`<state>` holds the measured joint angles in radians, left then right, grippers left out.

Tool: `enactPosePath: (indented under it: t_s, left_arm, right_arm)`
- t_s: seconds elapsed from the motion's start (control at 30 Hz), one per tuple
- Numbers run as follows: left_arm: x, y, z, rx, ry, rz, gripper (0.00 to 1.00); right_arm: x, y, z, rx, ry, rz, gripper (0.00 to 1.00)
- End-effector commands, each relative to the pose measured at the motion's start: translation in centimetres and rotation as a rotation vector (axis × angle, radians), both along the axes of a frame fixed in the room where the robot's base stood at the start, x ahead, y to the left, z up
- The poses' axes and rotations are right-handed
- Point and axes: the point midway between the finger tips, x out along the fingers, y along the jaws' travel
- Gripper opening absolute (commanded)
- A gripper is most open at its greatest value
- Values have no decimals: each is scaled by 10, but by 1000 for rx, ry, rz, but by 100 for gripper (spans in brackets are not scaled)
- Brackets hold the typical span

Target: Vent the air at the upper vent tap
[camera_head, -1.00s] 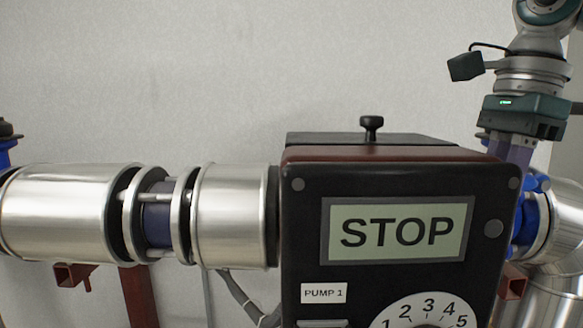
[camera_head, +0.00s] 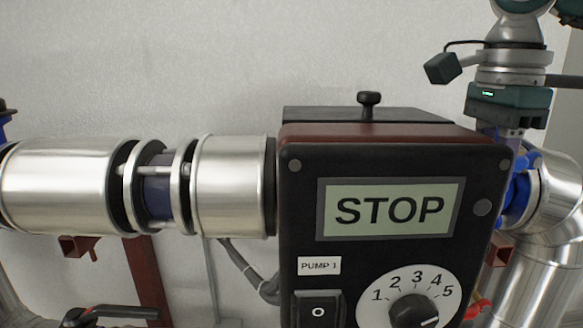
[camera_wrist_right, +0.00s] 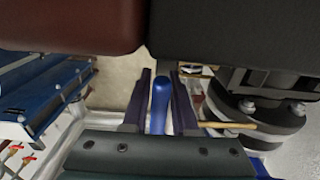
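No part that I can name for certain as the upper vent tap shows in the head view. My right gripper (camera_head: 505,132) points down behind the right edge of the pump box, close to a blue fitting (camera_head: 520,192) on the pipe. In the right wrist view, the two dark purple fingers of the right gripper (camera_wrist_right: 161,80) stand on either side of a blue lever-like bar (camera_wrist_right: 160,100). The fingers look open around it; whether either touches it is hard to tell. My left gripper is not in view.
The black pump box (camera_head: 390,160) reads STOP and carries a numbered dial (camera_head: 415,303), a switch (camera_head: 318,312) and a black top knob (camera_head: 369,98). Silver pipes (camera_head: 60,190) run left of it. A black lever (camera_head: 110,314) lies at the lower left. The wall above is bare.

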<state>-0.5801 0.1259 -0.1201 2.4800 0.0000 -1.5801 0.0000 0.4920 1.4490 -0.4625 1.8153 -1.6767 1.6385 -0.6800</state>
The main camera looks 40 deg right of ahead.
Motion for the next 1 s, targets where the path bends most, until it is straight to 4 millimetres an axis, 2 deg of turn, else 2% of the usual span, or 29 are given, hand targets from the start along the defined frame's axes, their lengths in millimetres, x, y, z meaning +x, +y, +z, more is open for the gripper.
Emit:
enactPosePath:
  t_s: [0.03, 0.2, 0.43, 0.57, 0.83, 0.9, 1.0]
  left_arm:
    - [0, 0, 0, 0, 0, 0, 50]
    - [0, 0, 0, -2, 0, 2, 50]
    - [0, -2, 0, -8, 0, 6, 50]
    - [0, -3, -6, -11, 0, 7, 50]
    - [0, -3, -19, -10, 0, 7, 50]
    - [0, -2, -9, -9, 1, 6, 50]
    - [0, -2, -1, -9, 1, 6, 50]
  right_arm:
    - [0, 0, 0, 1, 1, 0, 33]
    - [0, 0, 0, 0, 1, 0, 50]
    - [0, 0, 1, 0, 1, 0, 50]
    - [1, 0, 7, 0, -4, -1, 50]
    - [2, 1, 52, 4, -9, 1, 50]
    - [1, 1, 69, 1, -6, 0, 50]
    - [1, 1, 85, 0, -2, 0, 50]
